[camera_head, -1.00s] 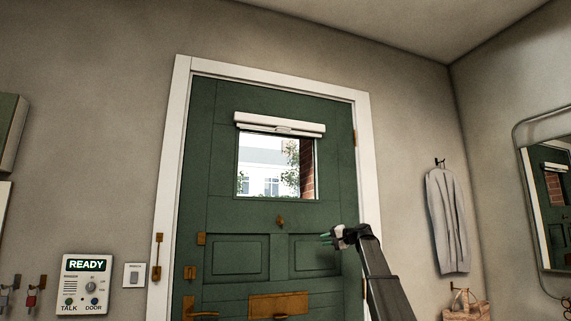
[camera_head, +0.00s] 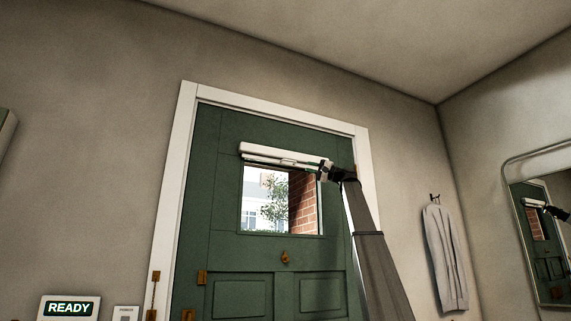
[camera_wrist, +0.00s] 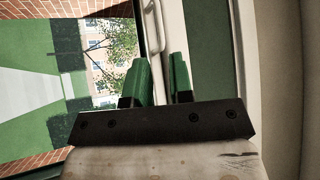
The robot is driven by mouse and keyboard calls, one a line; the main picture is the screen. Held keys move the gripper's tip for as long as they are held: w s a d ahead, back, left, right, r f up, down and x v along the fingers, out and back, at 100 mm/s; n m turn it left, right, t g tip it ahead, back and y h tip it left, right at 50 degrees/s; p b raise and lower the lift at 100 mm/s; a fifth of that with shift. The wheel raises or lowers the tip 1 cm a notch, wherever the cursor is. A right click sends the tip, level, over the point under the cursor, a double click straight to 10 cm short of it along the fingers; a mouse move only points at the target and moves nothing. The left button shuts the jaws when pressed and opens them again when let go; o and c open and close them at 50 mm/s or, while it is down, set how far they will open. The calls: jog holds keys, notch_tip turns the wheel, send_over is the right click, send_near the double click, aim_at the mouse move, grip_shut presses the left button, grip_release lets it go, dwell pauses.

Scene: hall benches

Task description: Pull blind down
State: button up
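The blind (camera_head: 265,151) is a white roll across the top of the door window, with only a narrow strip showing below its housing. A small pull handle (camera_head: 288,161) sits at the middle of its lower edge. My gripper (camera_head: 322,167) is at the blind's right end in the head view, right of the handle.
The green door (camera_head: 216,205) has a window (camera_head: 262,205) with a clear view outside. A brass knocker (camera_head: 285,257) is below it. A panel reading READY (camera_head: 69,308) is lower left.

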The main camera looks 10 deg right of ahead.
aim_at(291, 161)
jog(key=x, duration=1)
grip_shut()
